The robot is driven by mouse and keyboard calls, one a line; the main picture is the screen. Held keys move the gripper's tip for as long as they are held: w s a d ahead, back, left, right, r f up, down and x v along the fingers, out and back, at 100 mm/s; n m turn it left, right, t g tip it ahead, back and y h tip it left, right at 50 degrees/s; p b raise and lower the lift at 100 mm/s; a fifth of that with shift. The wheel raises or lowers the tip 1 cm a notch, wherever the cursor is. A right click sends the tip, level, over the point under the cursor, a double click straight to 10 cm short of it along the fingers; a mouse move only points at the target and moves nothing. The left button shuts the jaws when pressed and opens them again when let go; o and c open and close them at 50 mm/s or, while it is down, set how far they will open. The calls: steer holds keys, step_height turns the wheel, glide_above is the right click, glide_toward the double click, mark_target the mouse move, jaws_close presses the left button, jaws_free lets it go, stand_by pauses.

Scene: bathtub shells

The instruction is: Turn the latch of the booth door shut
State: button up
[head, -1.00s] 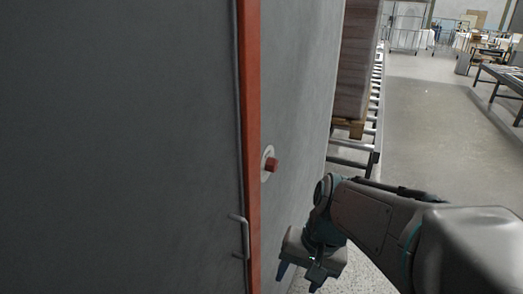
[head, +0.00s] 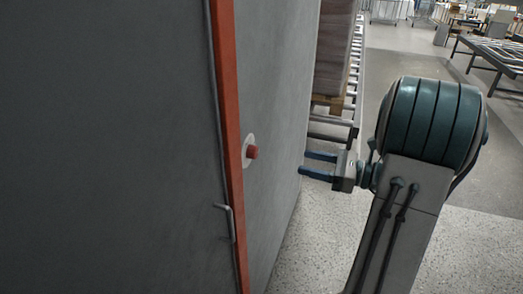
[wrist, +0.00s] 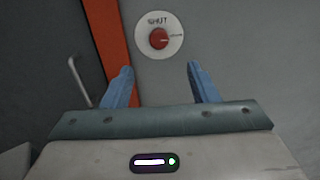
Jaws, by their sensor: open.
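The latch is a red knob (head: 252,152) on a pale round plate, mounted on the grey wall just right of the orange door frame. The knob also shows in the wrist view (wrist: 158,39), ahead of my fingers, with "SHUT" lettered at the top of its plate and smaller lettering to its right. My gripper (head: 303,163) is open and empty, to the right of the knob and apart from it. In the wrist view its two blue fingers (wrist: 160,70) stand apart, below the knob. The grey booth door (head: 120,150) with a metal pull handle (head: 226,222) looks closed against the frame.
The orange frame (head: 230,110) runs between door and wall. Behind the wall's far edge stand a roller conveyor (head: 335,130) and a wrapped stack on a pallet (head: 333,50). Speckled floor is open to the right; tables stand farther back.

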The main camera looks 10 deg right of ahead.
mark_target(257, 152)
steer(key=p+x, duration=0.2)
steer(key=x, duration=1.1)
steer(key=shift+w+a+p, duration=0.1)
steer(key=shift+a+p, duration=0.1)
steer(key=shift+p, duration=0.2)
steer(key=c, duration=1)
